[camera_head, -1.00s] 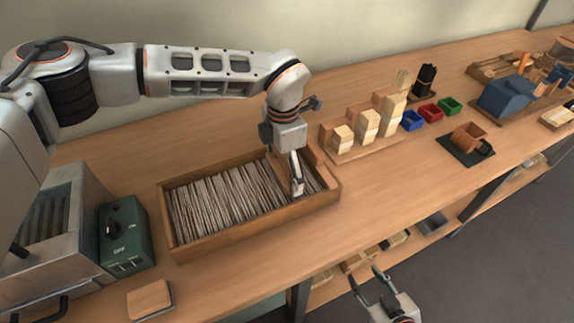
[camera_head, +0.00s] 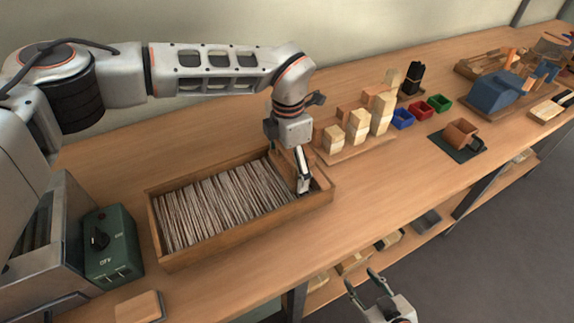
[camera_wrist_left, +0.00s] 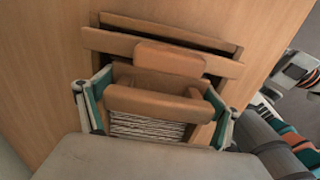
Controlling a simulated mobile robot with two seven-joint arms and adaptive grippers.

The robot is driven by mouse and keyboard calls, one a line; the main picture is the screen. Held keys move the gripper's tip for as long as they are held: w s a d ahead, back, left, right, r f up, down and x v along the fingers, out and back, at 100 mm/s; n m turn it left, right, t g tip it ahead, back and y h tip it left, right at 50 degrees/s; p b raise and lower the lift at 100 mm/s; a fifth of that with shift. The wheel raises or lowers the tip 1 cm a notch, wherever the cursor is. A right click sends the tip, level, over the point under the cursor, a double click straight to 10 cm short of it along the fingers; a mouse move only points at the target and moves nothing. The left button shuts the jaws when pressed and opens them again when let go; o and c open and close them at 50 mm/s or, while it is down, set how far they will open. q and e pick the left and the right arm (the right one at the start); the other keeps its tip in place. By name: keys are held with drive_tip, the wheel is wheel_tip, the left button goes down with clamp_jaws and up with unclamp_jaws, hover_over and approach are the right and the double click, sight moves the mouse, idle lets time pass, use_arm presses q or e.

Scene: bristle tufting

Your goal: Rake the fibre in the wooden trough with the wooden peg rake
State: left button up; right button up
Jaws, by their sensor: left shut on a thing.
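The wooden trough (camera_head: 210,247) lies on the bench in the head view, with pale striped fibre (camera_head: 220,202) filling its left and middle part. My left gripper (camera_head: 303,180) is at the trough's right end, pointing down. In the left wrist view, its fingers (camera_wrist_left: 155,108) are shut on the wooden peg rake (camera_wrist_left: 150,102), whose bar spans between them. Fibre (camera_wrist_left: 147,128) shows just below that bar. The pegs are hidden, so I cannot tell whether they touch the fibre. My right gripper (camera_head: 363,281) is open and empty, low in front of the bench.
A green control box (camera_head: 111,248) and a metal machine stand left of the trough. Stepped wooden blocks (camera_head: 358,128) stand close on its right, with blue, red and green bins (camera_head: 420,112) beyond. The bench (camera_head: 375,185) is clear in front of the blocks.

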sight(288, 156)
use_arm(q)
drive_tip(key=shift+r+p, duration=0.7)
drive_tip(key=shift+r, duration=0.85)
drive_tip(key=shift+r+p, duration=1.65)
drive_tip(key=shift+r, duration=1.35)
use_arm(e)
wheel_tip(288, 156, up, 7)
drive_tip(key=w, duration=0.1)
drive_tip(key=shift+w+f, duration=0.2)
drive_tip(key=shift+w, duration=0.15)
use_arm(q)
drive_tip(key=shift+f, duration=0.1)
use_arm(e)
drive_tip(key=shift+s+f, duration=0.15)
drive_tip(key=shift+s, duration=0.05)
drive_tip(key=shift+s+f, duration=0.2)
drive_tip(key=shift+s, duration=0.1)
use_arm(q)
drive_tip(key=shift+a, duration=0.1)
use_arm(e)
drive_tip(key=shift+w, duration=0.1)
